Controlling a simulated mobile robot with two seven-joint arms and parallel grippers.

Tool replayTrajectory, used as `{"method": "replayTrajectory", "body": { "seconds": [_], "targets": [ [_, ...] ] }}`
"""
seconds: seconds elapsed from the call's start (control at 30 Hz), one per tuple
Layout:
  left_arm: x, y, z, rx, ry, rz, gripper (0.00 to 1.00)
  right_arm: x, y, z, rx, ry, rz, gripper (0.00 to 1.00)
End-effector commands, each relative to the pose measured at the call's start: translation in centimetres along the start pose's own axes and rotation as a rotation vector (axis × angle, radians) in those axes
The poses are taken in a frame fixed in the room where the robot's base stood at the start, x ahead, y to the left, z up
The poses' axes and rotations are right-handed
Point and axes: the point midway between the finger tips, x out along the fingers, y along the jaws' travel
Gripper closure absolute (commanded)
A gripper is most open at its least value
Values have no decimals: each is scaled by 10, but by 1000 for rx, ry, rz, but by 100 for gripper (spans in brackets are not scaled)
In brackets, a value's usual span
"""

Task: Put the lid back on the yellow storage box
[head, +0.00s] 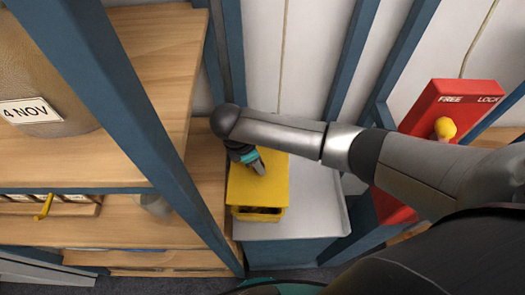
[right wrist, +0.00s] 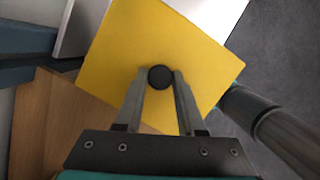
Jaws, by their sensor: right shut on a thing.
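The yellow storage box (head: 257,217) stands on a light grey surface beside the wooden shelves, low in the head view. Brown contents show through a gap at its near side. Its flat yellow lid (head: 272,183) is over the box and hides most of its inside. My right gripper (head: 259,168) is above the lid. In the right wrist view my right gripper (right wrist: 160,82) is shut on the black round knob (right wrist: 160,77) of the lid (right wrist: 120,50). Whether the lid touches the box rim is not clear. My left gripper is not in view.
Blue posts (head: 229,60) stand close by. Wooden shelves (head: 150,60) on the left hold a large container labelled "4 NOV" (head: 30,85). A red panel with a yellow knob (head: 445,128) is on the right. The light grey surface (head: 310,205) right of the box is bare.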

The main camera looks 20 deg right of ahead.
Motion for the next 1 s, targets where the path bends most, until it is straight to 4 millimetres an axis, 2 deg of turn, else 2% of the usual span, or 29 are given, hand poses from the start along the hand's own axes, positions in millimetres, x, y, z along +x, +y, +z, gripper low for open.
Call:
{"method": "replayTrajectory", "body": {
  "seconds": [0.27,0.7,1.0],
  "targets": [
    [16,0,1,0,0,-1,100,14,0,-4,0,0,1,100],
    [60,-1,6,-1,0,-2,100,49,0,-13,-1,0,2,100],
    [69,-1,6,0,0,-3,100,68,0,-19,-1,0,0,100]
  ]
}}
